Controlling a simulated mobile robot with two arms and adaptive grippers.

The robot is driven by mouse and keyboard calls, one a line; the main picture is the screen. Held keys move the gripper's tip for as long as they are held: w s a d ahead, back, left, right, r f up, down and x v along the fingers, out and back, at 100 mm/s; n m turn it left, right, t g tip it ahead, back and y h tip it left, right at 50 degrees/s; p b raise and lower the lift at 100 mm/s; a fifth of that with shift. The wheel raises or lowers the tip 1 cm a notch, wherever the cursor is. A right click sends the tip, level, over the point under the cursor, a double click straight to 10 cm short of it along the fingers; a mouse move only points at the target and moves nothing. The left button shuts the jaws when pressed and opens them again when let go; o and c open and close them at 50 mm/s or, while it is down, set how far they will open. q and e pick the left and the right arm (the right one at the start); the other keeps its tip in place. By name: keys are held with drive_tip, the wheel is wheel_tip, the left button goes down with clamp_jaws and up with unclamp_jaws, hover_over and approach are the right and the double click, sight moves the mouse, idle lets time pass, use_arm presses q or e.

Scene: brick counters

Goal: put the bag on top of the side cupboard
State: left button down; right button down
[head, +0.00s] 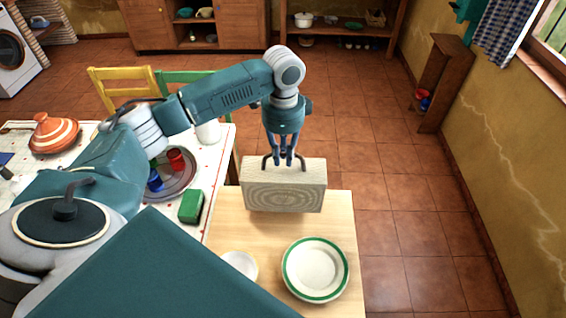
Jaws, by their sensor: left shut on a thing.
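The bag (284,190) is a pale beige, box-shaped bag with a ringed pattern and dark handles. My left gripper (284,158) is above it, shut on its handle, with the bag hanging upright below the fingers. The bag overlaps the far edge of a light wooden top (235,235); I cannot tell whether it touches that top. A low, open brown wooden cupboard (446,75) stands against the right wall, probably the side cupboard. My right gripper is not in view.
A green-rimmed plate (315,269) and a white bowl (240,264) are on the light wooden top. Left of it, a white table (213,165) holds a tray with cups, a green box (191,206) and a striped tagine (54,134). Tiled floor to the right is clear.

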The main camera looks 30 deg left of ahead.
sight(283, 171)
use_arm(q)
wheel_tip(283, 171, down, 3)
drive_tip(key=shift+f+p, duration=0.1)
drive_tip(key=shift+p, duration=0.5)
drive_tip(key=shift+f, duration=0.55)
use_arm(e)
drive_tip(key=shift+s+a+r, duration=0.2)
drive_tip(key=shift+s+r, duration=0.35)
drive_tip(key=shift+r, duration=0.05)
use_arm(q)
drive_tip(key=c, duration=1.7)
unclamp_jaws()
drive_tip(key=shift+f, duration=0.1)
drive_tip(key=shift+o, duration=0.2)
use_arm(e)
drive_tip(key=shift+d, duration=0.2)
